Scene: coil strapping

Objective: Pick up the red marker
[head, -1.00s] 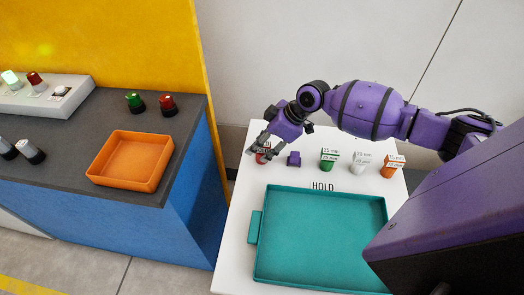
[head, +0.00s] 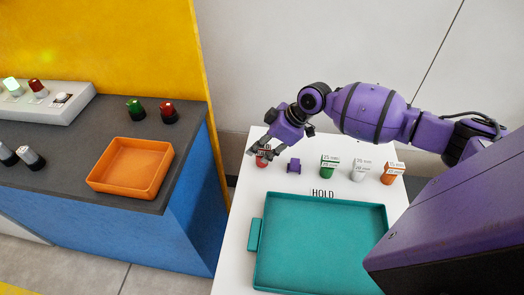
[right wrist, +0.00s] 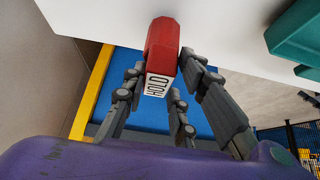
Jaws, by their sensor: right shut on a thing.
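The red marker (head: 263,158) is at the far left of the row on the white table in the head view, partly hidden by my right gripper (head: 264,149). In the right wrist view the red marker (right wrist: 163,42) is a red block with a white label reading HOLD. My left gripper is not in view.
A purple piece (head: 293,166), then green (head: 328,168), white (head: 359,171) and orange (head: 389,174) labelled pieces stand in a row on the white table (head: 236,206). A teal tray (head: 255,236) lies in front. An orange tray (head: 131,192) sits on the grey bench at left.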

